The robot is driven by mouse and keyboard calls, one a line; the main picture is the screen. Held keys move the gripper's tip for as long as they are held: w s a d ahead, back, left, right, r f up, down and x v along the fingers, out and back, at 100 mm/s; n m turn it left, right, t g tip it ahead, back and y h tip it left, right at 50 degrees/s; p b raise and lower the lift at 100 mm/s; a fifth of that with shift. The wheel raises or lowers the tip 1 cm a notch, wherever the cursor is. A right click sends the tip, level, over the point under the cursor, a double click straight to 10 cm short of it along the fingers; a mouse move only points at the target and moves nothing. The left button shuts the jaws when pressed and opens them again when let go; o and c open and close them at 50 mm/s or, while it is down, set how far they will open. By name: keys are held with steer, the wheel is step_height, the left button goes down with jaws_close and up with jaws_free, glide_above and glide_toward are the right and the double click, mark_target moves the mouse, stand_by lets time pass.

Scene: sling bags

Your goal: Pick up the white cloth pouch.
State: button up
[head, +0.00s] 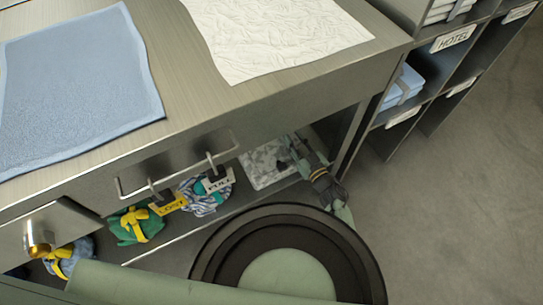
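My gripper (288,152) is small in the head view, reaching under the metal table towards the lower shelf. Its dark fingers are too small and shadowed to show whether they are open or shut. A grey-white mottled item (262,165) lies on the lower shelf just left of my gripper. I cannot tell whether it is the white cloth pouch, or whether the fingers touch it. A white crumpled cloth (270,35) lies flat on the tabletop, well above the gripper. I see no other clearly white pouch; my arm hides part of the space below the table.
The table (180,95) carries a blue towel (75,85). Under its front rail are a striped bundle (205,198), a green bundle (135,228) with yellow ribbon and a blue bundle (68,257). A dark shelf unit (425,110) stands right; floor (460,210) there is clear.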

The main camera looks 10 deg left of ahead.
jaws_close()
stand_by(0.3)
steer(key=shift+r, duration=0.15)
